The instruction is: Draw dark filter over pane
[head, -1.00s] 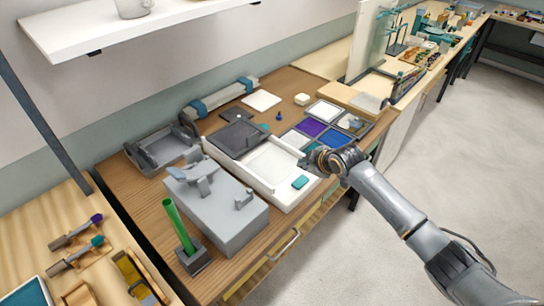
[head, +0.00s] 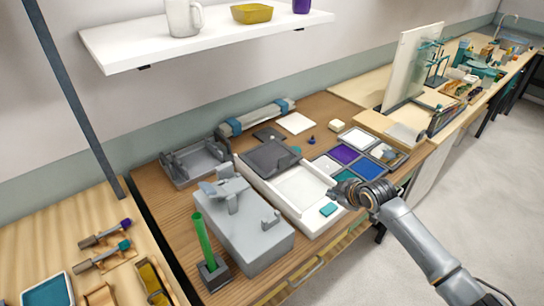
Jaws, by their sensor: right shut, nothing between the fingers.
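The dark filter (head: 268,157) is a dark grey flat panel. It lies over the back left part of a white tray-like frame (head: 309,225) on the wooden bench. The pale pane (head: 302,188) shows uncovered inside the frame, in front of and to the right of the filter. A small teal block (head: 328,209) sits at the frame's front right part. My right gripper (head: 341,191) is at the frame's right edge, shut and empty, apart from the dark filter. Its fingertips are small and partly hidden by the wrist. My left gripper is not in view.
A grey block-shaped device (head: 243,228) stands left of the frame, with a green rod (head: 203,238) in a dark holder in front. Colour squares (head: 344,154) lie behind my right gripper. A white shelf (head: 210,38) hangs above the bench. Bare wood (head: 180,205) shows at the left.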

